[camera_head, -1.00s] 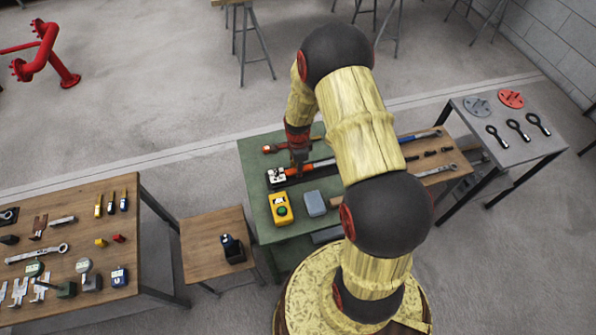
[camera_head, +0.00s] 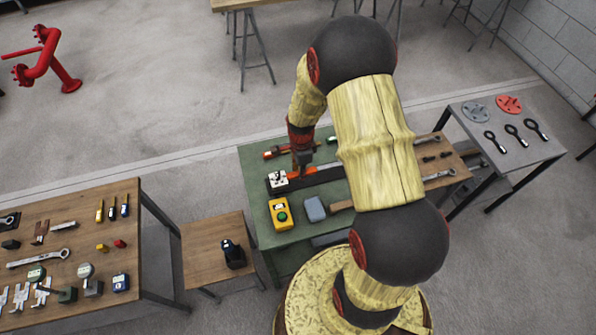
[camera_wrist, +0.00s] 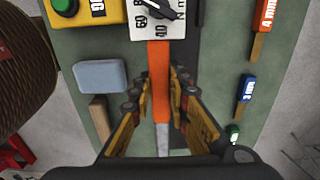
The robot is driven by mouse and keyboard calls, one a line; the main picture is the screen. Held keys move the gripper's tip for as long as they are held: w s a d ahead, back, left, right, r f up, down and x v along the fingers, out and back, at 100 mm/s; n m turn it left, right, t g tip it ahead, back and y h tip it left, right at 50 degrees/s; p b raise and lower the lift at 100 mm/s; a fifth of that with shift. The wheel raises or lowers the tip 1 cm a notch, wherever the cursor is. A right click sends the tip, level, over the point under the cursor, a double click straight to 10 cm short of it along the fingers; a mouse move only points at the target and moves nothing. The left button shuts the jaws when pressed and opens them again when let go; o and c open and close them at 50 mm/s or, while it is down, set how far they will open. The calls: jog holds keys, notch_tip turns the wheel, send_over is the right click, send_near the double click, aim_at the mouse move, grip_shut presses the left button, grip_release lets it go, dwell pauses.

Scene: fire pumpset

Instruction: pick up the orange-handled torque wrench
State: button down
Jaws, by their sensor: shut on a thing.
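The torque wrench shows its white dial head (camera_head: 278,180) and orange handle (camera_head: 300,172) over the green table in the head view. In the wrist view its dial (camera_wrist: 157,14) is at the top and its orange handle (camera_wrist: 159,75) runs down between my fingers, ending in a grey part. My gripper (camera_head: 303,172) comes down from above onto the handle; it also shows in the wrist view (camera_wrist: 158,90), its fingers on both sides of the handle. I cannot tell whether the wrench is clear of the surface below.
A yellow device with a green button (camera_head: 282,213) and a blue-grey block (camera_head: 314,209) lie close on the green table (camera_head: 258,163). A black strip (camera_wrist: 191,50) lies beside the handle. A brown tool table (camera_head: 75,215) stands left, a grey table (camera_head: 515,150) right.

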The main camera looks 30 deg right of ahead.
jog(key=s+a+r+p, duration=0.1)
jog(key=s+a+r, duration=0.1)
jog(key=s+r, duration=0.4)
jog(key=shift+s+a+r, duration=0.3)
jog(key=shift+s, duration=2)
